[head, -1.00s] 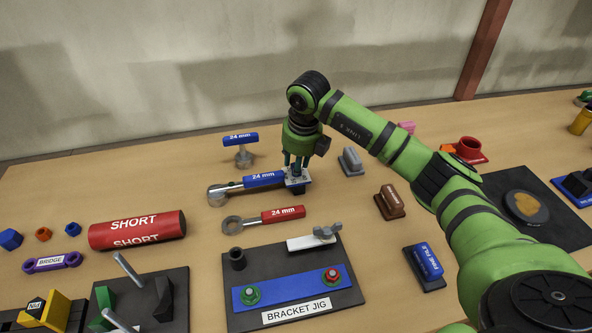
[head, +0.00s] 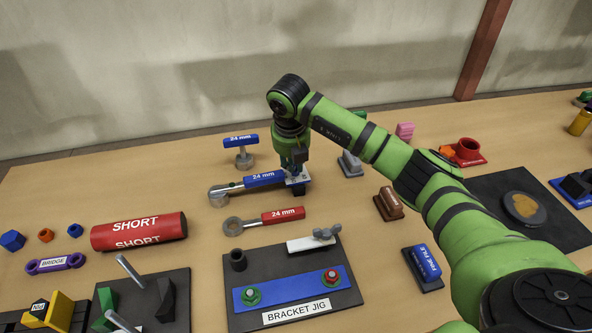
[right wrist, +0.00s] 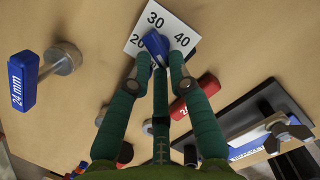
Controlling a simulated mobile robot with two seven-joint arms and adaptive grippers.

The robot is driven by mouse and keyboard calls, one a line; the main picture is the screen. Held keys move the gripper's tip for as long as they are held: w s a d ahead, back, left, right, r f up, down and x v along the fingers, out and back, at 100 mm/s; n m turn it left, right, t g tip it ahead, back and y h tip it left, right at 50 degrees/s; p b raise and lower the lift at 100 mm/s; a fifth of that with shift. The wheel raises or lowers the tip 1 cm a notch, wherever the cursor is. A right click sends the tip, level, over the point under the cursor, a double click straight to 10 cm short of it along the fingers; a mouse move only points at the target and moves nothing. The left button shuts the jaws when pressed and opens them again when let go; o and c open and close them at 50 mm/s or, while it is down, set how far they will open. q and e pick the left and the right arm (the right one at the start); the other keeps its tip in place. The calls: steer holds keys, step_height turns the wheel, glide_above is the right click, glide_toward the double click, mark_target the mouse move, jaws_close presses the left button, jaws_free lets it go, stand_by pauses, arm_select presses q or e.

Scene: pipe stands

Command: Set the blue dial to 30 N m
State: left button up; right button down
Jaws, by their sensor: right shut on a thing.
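The blue dial (right wrist: 154,43) sits on a white plate (right wrist: 135,39) marked 20, 30 and 40 in the right wrist view. Its far end lies just below the 30, leaning a little toward the 20. My right gripper (right wrist: 161,59) is shut on the dial, with its fingertips covering part of it. In the head view the right gripper (head: 295,172) is over the small white plate at the right end of the blue-handled 24 mm wrench (head: 262,179). My left gripper is not in view.
A red-handled 24 mm wrench (head: 283,215) lies in front. A blue T-handle tool (head: 241,141) stands behind, and a grey block (head: 350,164) is to the right. The bracket jig (head: 350,296) is nearer the front.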

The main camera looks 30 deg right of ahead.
steer(key=m, duration=0.3)
steer(key=m+g, duration=0.1)
steer(key=m, duration=0.1)
steer(key=shift+w+a+f+h, duration=0.15)
steer(key=shift+f+h, duration=0.15)
steer(key=shift+f, duration=0.05)
steer(key=c, duration=1.5)
jaws_free()
steer(key=shift+a, duration=0.1)
steer(key=shift+r, duration=0.15)
steer(key=shift+w+r+p, duration=0.2)
steer(key=shift+r+p, duration=1)
steer(key=shift+r, duration=0.35)
